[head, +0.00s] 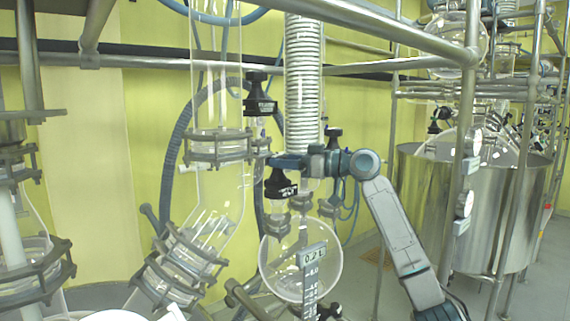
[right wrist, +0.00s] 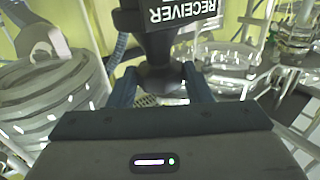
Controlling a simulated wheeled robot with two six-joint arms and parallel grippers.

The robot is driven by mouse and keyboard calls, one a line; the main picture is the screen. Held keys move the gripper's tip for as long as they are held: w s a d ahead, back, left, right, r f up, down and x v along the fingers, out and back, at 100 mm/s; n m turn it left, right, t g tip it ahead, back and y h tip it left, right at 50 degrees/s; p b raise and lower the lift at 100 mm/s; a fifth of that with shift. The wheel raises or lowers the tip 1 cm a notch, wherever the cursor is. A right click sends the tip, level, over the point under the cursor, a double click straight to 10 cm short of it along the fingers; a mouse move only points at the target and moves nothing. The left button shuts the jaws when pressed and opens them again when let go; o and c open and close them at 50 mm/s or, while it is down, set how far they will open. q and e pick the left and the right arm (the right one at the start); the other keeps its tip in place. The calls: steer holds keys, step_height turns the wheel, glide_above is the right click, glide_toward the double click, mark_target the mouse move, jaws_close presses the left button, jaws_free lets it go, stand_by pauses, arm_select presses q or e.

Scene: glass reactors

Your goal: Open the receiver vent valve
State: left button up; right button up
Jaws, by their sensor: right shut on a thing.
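The receiver vent valve (head: 281,186) is a black knob with a white label, just above the round glass receiver in the head view. In the right wrist view the black valve body (right wrist: 184,14) shows the upside-down word RECEIVER. My right gripper (head: 278,161) reaches in from the right and is shut on the valve's narrow dark neck. Its blue-grey fingers (right wrist: 160,84) stand on both sides of that neck. The valve's inner position cannot be told. My left gripper is not in view.
The round glass receiver (head: 275,262) hangs below, with a level display (head: 314,254) in front. Another black valve (head: 260,104) sits above left. A white coil condenser (head: 303,85) stands behind. Metal frame bars (head: 390,32) cross overhead. A steel vessel (head: 425,200) stands at the right.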

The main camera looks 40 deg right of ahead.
steer(key=shift+f, duration=0.1)
steer(key=o, duration=1)
steer(key=shift+a+r, duration=0.15)
steer(key=shift+r, duration=0.05)
